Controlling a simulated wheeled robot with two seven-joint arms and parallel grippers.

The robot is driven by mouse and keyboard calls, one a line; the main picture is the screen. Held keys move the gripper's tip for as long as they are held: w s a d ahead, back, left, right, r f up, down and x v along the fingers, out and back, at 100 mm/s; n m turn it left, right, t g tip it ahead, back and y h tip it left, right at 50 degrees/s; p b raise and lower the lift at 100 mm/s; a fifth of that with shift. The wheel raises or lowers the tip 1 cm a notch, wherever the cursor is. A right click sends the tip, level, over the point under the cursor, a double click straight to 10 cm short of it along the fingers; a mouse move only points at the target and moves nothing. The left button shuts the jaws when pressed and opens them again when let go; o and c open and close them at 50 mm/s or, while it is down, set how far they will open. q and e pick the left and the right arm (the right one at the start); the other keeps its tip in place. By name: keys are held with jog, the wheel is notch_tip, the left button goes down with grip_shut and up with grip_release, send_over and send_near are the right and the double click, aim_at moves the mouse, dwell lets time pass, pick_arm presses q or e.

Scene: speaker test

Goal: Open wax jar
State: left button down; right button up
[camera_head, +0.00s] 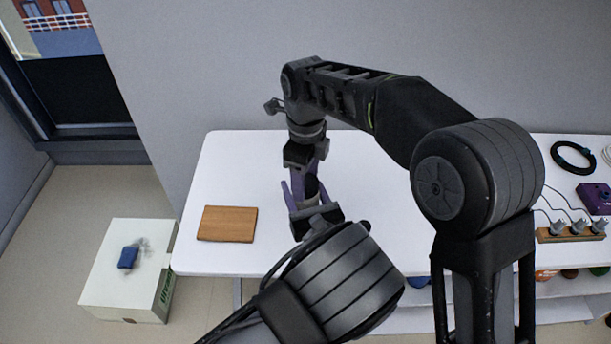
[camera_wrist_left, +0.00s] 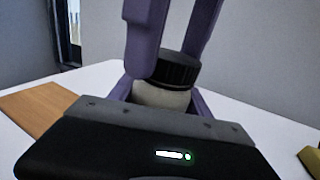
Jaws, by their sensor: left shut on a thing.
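The wax jar (camera_wrist_left: 162,97) has a pale cream body and a black ribbed lid (camera_wrist_left: 180,70). It stands upright between the purple fingers of my left gripper (camera_head: 304,192), which is shut on its body. In the head view only the dark lid (camera_head: 311,187) shows, above the white table. My right gripper (camera_head: 315,168) comes down from above, its purple fingers on either side of the lid. In the left wrist view one finger overlaps the lid's left edge and the other passes behind it. Whether they grip the lid is unclear.
A wooden board (camera_head: 227,224) lies left on the white table (camera_head: 225,165). At the right are a power strip (camera_head: 570,232), a purple box (camera_head: 594,198) and a black cable coil (camera_head: 572,156). A white box (camera_head: 110,290) with a blue item (camera_head: 128,257) stands on the floor at left.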

jog(key=c, duration=1.2)
jog(key=n, duration=0.5)
jog(key=shift+n, duration=0.4)
jog(key=n, duration=0.5)
jog(key=shift+n, duration=0.3)
jog(key=n, duration=0.8)
jog(key=shift+r, duration=0.1)
jog(key=n, duration=2.6)
jog(key=shift+n, duration=0.4)
jog(key=n, duration=0.7)
jog(key=shift+n, duration=0.4)
jog(key=shift+c, duration=0.2)
